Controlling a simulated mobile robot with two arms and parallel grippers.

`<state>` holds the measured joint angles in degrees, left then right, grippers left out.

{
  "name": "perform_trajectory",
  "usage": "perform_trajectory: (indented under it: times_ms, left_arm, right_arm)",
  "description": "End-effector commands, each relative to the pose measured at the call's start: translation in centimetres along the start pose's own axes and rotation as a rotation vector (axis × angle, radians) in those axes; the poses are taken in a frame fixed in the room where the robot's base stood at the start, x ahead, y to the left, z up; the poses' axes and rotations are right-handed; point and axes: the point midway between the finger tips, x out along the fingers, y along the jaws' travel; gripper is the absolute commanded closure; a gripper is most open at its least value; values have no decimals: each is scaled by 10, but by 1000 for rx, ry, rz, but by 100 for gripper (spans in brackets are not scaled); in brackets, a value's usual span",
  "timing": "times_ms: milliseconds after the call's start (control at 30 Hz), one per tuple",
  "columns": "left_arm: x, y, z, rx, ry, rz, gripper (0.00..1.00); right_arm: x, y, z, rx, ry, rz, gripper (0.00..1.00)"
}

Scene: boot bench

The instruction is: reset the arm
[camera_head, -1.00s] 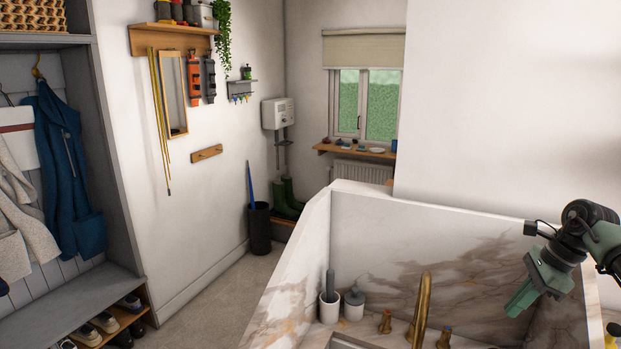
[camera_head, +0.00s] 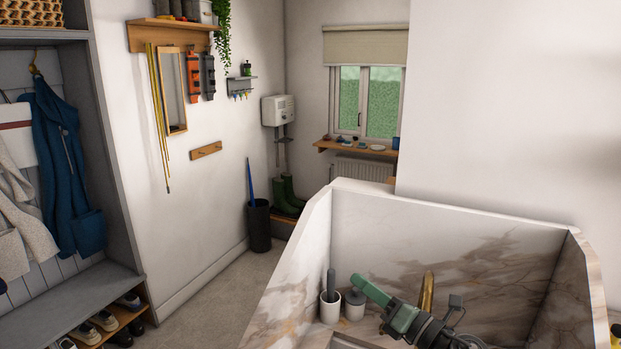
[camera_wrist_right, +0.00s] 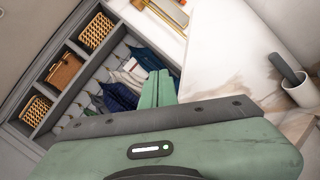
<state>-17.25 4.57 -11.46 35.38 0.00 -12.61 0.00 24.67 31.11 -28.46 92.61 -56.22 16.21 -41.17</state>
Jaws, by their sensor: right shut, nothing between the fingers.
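My right gripper (camera_head: 370,290) shows in the head view above the sink counter, its green fingers pointing up and left. Its fingers are together and hold nothing. In the right wrist view the closed green fingers (camera_wrist_right: 157,90) show against the coats and bench in the background. The wrist and lower arm hide part of the brass tap (camera_head: 427,292) in the head view. My left gripper is not in view.
A white cup with a grey-handled brush (camera_head: 330,309) and a lidded grey-white pot (camera_head: 354,305) stand just left of the gripper. A marble splashback (camera_head: 460,240) rises behind. Coats and a shoe bench (camera_head: 75,300) are at left, with open floor between.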

Motion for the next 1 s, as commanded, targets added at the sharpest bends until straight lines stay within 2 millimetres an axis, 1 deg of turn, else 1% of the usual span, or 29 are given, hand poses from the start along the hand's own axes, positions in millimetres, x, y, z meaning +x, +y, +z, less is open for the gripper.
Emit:
perform_trajectory:
  times_ms: [33,67,100,167,200,267,300,367,400,467,500,600,700,800,1000]
  left_arm:
    - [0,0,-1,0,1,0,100]
    - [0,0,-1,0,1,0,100]
    - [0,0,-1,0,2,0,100]
    - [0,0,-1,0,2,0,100]
    - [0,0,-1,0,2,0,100]
    - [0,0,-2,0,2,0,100]
    - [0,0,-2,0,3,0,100]
    - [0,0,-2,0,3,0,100]
    - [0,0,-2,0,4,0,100]
    - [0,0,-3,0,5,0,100]
    - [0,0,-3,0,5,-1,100]
    - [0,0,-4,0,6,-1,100]
    - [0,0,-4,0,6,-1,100]
    - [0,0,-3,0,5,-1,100]
    - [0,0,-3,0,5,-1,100]
  right_arm:
    - [-9,1,-2,160,-100,-36,100]
    - [-15,-1,-1,254,-160,-62,100]
    - [-26,-6,-1,382,-240,-103,100]
    - [-46,-17,-4,573,-355,-173,100]
    - [-62,-26,-9,702,-429,-224,100]
    - [-88,-41,-21,892,-537,-309,100]
    - [-108,-50,-33,1017,-608,-373,100]
    - [-141,-63,-55,1200,-711,-477,100]
    - [-164,-68,-73,1319,-778,-550,100]
    - [-198,-72,-103,1483,-873,-667,100]
    - [-219,-72,-122,1576,-929,-740,100]
    - [-262,-64,-162,1752,-1039,-901,100]
    - [-294,-51,-192,1867,-1118,-1032,100]
    - [-319,-36,-216,1953,-1179,-1146,100]
    - [-360,-2,-252,2073,-1276,-1345,100]
